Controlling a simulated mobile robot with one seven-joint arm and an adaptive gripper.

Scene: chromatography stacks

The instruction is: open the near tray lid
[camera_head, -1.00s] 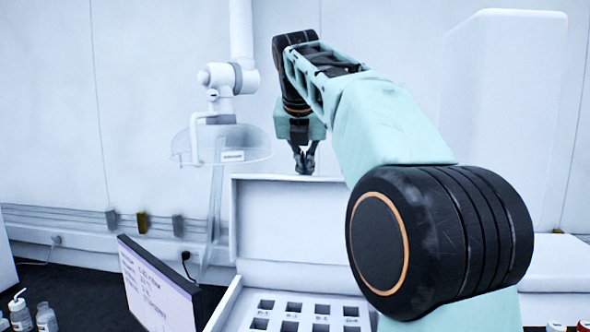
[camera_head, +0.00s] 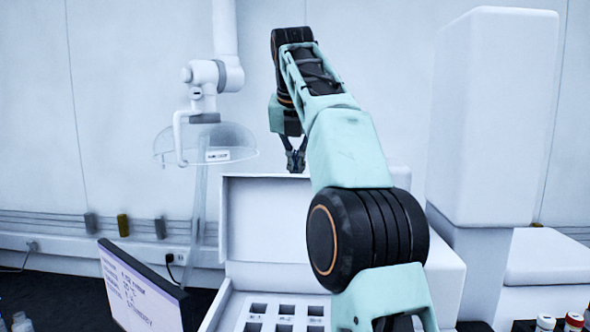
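The white tray (camera_head: 226,310) stands at the bottom middle, with labelled square slots in its top. Its white lid (camera_head: 262,222) stands up at the tray's back, open, with its broad face toward me. My arm hides the lid's right part and the tray's right side.
A tilted screen (camera_head: 140,290) stands left of the tray. A clear hood (camera_head: 205,143) on a jointed extraction arm hangs to the gripper's left. A tall white cabinet (camera_head: 495,120) stands at the right. Capped bottles (camera_head: 545,322) are at the bottom right.

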